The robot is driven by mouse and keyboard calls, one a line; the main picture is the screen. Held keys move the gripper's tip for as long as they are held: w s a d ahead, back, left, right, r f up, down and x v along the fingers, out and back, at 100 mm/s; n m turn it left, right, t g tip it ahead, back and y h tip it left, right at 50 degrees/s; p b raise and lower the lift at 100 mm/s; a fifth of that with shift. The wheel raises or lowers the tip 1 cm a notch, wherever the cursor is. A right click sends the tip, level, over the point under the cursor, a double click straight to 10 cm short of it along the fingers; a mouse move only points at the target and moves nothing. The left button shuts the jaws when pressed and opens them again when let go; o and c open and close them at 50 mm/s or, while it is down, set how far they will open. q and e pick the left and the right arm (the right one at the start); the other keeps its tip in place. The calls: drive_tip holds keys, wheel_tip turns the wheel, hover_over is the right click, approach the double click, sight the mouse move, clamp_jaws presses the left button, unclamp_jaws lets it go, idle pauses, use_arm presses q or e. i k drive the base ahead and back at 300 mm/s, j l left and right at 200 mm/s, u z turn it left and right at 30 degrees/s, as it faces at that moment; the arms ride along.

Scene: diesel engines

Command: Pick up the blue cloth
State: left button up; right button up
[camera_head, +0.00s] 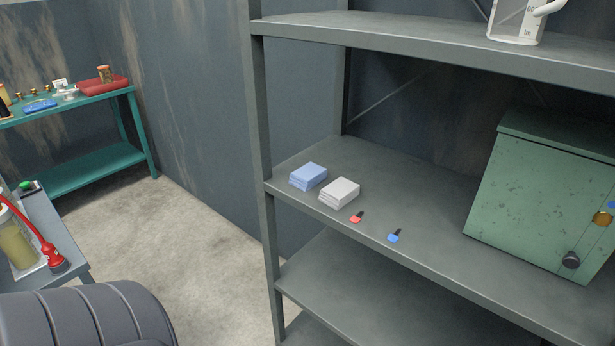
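The blue cloth (308,176) is a folded light-blue stack. It lies on the middle shelf of the grey rack, near the shelf's left end and close to the front edge. A folded white cloth (340,193) lies just to its right. Neither of my grippers shows in the head view, so I cannot see how they stand relative to the cloth.
The grey shelf (430,220) also holds a red-handled item (357,217), a blue-handled item (394,236) and a green metal cabinet (545,195). A rack post (263,150) stands left of the cloths. A teal table (100,97) stands at far left; open floor (195,245) lies between.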

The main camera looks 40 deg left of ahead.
sight(305, 178)
drive_tip(key=u, duration=1.25)
